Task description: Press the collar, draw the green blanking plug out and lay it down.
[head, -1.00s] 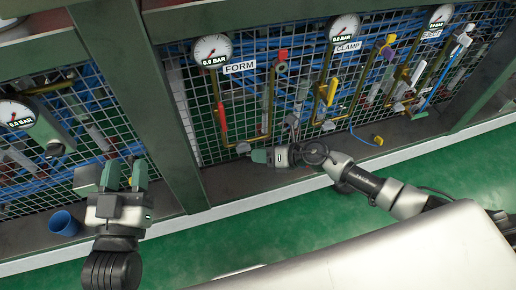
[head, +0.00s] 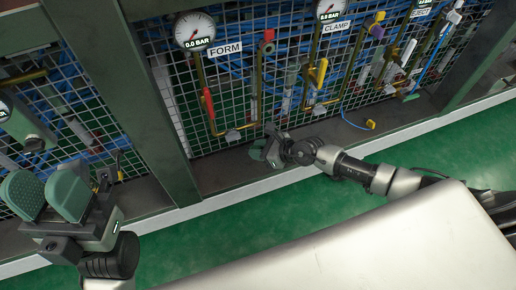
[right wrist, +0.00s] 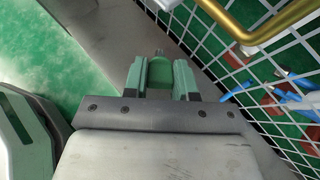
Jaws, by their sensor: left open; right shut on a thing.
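My right gripper (right wrist: 160,76) is shut on a green cylindrical piece, the blanking plug (right wrist: 159,71), with a small grey tip pointing away from the wrist. In the head view the right gripper (head: 260,150) is low in front of the FORM panel, close to the grey ledge; the plug cannot be made out there. I cannot tell whether the plug touches the ledge. My left gripper (head: 45,195) is open, with its green pads apart and nothing seen between them, at the left edge. I cannot tell which fitting has the collar.
The grey ledge (head: 225,172) runs along the foot of the mesh wall. The FORM gauge (head: 194,31) reads 0.0 BAR; a red-handled valve (head: 208,104) and brass pipes stand below it. A yellow connector (head: 370,124) lies on the ledge to the right. A green post (head: 150,100) separates the bays.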

